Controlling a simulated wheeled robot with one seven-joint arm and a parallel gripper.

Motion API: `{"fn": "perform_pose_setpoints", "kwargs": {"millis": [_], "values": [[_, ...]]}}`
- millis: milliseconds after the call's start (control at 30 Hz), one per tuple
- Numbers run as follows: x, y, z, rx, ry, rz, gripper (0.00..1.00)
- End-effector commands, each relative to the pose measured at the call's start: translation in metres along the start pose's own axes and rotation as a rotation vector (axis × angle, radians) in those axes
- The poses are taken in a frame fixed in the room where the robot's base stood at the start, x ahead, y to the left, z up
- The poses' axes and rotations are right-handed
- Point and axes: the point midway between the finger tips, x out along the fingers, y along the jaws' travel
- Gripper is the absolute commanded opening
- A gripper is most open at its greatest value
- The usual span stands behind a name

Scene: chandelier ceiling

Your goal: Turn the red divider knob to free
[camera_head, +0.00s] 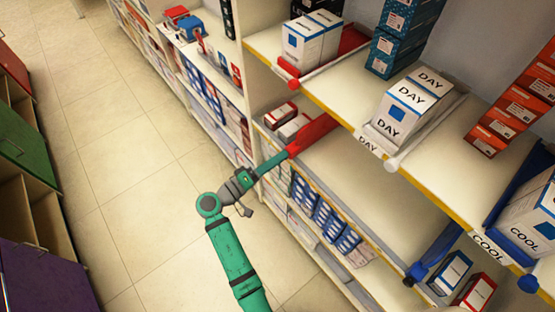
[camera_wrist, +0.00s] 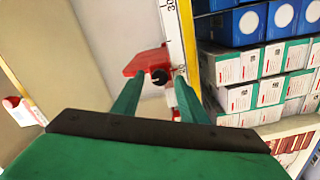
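The red divider (camera_head: 314,132) stands at the front edge of the middle shelf in the head view. In the wrist view its red body (camera_wrist: 147,61) shows at the shelf edge, with a round dark knob (camera_wrist: 160,77) on its front. My gripper (camera_head: 283,158) is in front of the divider in the head view, and its tips hide the knob there. In the wrist view my gripper (camera_wrist: 160,80) is open, with the green fingers on either side of the knob. Gaps seem to show between the fingers and the knob. The knob's exact setting is too small to read.
A numbered scale strip (camera_wrist: 175,42) runs along the shelf edge. A blue divider (camera_head: 432,258) stands farther right on the same shelf. Above are white DAY boxes (camera_head: 410,103). Below are blue-and-white boxes (camera_head: 328,215). Tiled floor (camera_head: 120,150) lies open to the left.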

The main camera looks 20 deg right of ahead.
Motion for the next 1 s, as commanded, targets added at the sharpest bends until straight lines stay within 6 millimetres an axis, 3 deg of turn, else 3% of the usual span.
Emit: {"fn": "perform_pose_setpoints", "kwargs": {"millis": [600, 1000], "values": [[-0.095, 0.000, 0.001, -0.001, -0.001, 0.000, 0.39], [-0.104, 0.000, 0.002, -0.001, -0.004, 0.001, 0.39]]}}
